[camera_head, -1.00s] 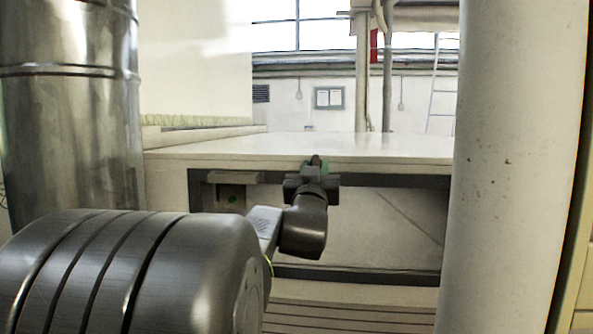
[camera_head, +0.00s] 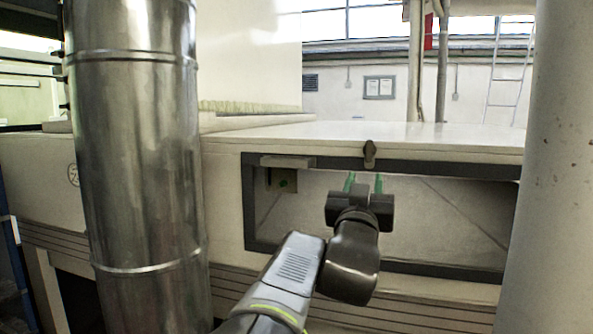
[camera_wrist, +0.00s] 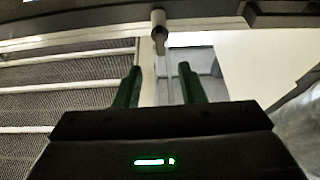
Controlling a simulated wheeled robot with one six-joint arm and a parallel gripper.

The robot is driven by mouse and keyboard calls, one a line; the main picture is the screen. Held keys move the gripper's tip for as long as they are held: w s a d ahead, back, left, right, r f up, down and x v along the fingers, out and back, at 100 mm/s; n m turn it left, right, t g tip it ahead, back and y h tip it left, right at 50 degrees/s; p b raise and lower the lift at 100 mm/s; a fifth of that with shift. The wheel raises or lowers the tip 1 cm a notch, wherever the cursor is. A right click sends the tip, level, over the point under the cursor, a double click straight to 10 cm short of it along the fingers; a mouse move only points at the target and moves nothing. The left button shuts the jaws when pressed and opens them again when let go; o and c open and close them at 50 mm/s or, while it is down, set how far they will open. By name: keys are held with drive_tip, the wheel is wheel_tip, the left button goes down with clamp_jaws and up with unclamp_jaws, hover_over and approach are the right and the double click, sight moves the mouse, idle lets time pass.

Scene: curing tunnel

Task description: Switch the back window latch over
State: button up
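A small dark latch (camera_head: 370,154) sits on the top edge of the dark window frame, near its middle, and hangs roughly upright. In the wrist view the latch (camera_wrist: 158,32) hangs from the frame above and between my two fingers. My gripper (camera_head: 363,183) is in front of the window, just below the latch. Its two green fingers (camera_wrist: 159,86) are apart with nothing between them. The latch appears clear of both fingertips. The dark window frame (camera_head: 420,168) surrounds a recessed pane or opening.
A shiny metal duct (camera_head: 135,150) stands at the left and a thick pale column (camera_head: 562,170) at the right. A pale flat top (camera_head: 440,133) lies above the window.

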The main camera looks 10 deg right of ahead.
sight(369, 153)
drive_tip(key=shift+v, duration=1.45)
drive_tip(key=p+x, duration=0.1)
drive_tip(key=x, duration=1.3)
drive_tip(key=shift+a, duration=0.1)
